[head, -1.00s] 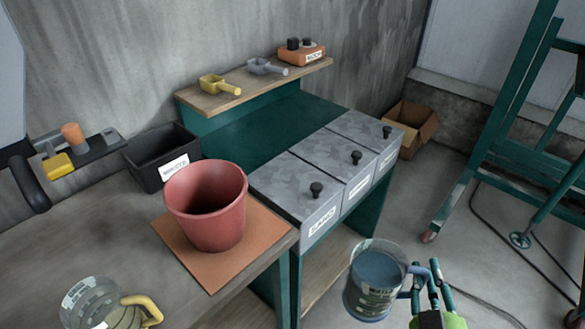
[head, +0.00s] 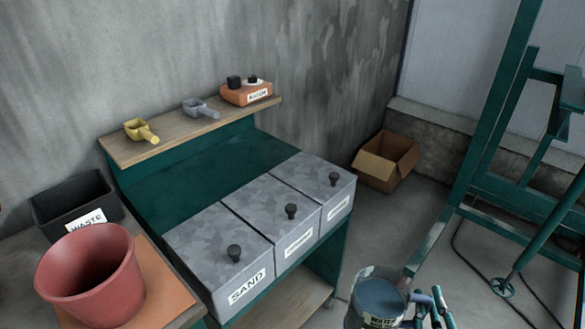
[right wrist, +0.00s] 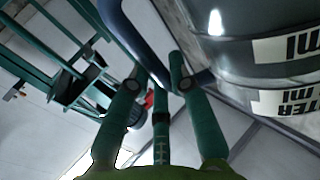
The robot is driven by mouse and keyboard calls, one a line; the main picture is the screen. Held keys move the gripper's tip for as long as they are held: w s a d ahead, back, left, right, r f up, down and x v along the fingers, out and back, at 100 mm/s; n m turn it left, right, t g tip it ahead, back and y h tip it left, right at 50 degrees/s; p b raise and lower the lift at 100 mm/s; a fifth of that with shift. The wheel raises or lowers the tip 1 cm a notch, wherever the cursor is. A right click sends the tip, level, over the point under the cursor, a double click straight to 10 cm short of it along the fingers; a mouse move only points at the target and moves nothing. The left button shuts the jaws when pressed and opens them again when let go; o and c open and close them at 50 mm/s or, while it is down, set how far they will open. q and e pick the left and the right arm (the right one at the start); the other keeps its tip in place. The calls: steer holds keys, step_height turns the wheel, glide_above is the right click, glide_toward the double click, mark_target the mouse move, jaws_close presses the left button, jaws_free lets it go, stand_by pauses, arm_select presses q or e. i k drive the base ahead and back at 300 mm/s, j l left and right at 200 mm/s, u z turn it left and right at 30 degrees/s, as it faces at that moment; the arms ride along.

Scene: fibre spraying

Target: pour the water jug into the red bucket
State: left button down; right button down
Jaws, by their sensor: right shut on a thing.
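The red bucket (head: 92,268) stands upright on an orange-brown mat (head: 163,283) at the lower left of the head view, its inside looking empty from here. The water jug (head: 377,300), clear with a blue handle and bluish water, is at the bottom right of the head view, cut off by the edge. My right gripper (head: 432,306) is shut on the jug's handle and holds it upright, well to the right of the bucket. In the right wrist view the jug (right wrist: 245,55) fills the upper right and the green fingers (right wrist: 160,90) are at its handle. My left gripper is out of view.
A black waste bin (head: 72,201) is behind the bucket. Grey lidded bins, one marked sand (head: 222,262), stand between bucket and jug. A wooden shelf (head: 190,132) holds scoops. A cardboard box (head: 385,160) and a green frame (head: 470,190) are to the right.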

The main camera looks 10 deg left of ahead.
mark_target(93, 272)
steer(key=i+l+u, duration=0.1)
steer(key=l, duration=0.3)
steer(key=i+l+u, duration=0.1)
steer(key=i+l, duration=0.2)
steer(key=l+u, duration=0.1)
steer(key=u, duration=1.7)
